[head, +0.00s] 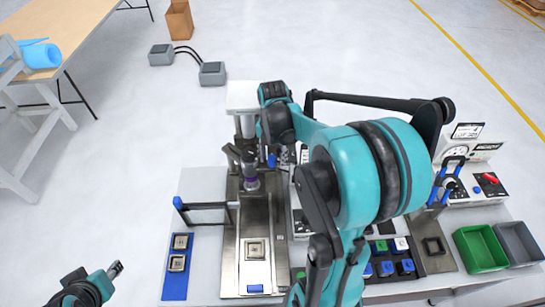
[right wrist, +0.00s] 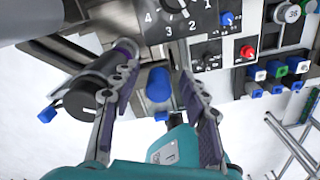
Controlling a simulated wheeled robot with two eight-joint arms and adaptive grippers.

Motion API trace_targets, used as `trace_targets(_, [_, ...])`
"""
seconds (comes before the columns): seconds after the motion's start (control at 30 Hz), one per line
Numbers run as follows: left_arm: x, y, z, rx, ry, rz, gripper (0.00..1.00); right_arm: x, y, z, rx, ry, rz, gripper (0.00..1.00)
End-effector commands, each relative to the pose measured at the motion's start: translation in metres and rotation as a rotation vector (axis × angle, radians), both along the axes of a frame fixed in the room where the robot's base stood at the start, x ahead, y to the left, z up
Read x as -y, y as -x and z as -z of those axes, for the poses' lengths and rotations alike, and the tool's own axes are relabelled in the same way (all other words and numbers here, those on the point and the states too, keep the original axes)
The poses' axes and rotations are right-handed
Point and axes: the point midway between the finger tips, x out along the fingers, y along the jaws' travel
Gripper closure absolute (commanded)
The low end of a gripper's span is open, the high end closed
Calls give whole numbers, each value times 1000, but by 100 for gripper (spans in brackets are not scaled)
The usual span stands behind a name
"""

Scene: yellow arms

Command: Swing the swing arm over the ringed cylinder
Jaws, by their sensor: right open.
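The ringed cylinder (head: 251,181) appears as a grey cylinder with a purple ring, below the press column on the metal plate. In the right wrist view a dark cylinder (right wrist: 85,100) with a purple band lies at the left finger. A blue knob (head: 271,160) stands just right of the cylinder; it seems to be the swing arm's handle, and the arm itself is not clear. My right gripper (right wrist: 156,72) is open, its fingers on either side of the blue knob in the wrist view. Contact cannot be told. My left gripper (head: 115,270) is at the bottom left, away from the bench.
A black bar with a blue knob (head: 178,203) sticks out at the left. A blue tray (head: 175,287) and a metal plate (head: 231,270) hold square parts. Colored buttons (head: 386,268), a green bin (head: 478,252) and a grey bin (head: 517,243) lie right. Open floor surrounds the bench.

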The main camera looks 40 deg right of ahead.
Motion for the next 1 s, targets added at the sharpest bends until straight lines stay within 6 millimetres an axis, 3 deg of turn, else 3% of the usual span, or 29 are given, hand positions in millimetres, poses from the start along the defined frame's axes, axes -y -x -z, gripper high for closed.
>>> trace_targets(0.17, [0, 0, 0, 0, 0, 0, 60, 0, 0, -9, 0, -1, 0, 55])
trace_targets(0.5, [0, 0, 0, 0, 0, 0, 60, 1, 0, -79, 0, -1, 0, 55])
trace_targets(0.7, [0, 0, 0, 0, 0, 0, 60, 1, 0, -110, 0, 0, 0, 55])
trace_targets(1.0, [0, 0, 0, 0, 0, 0, 60, 1, 0, -120, 0, 0, 0, 55])
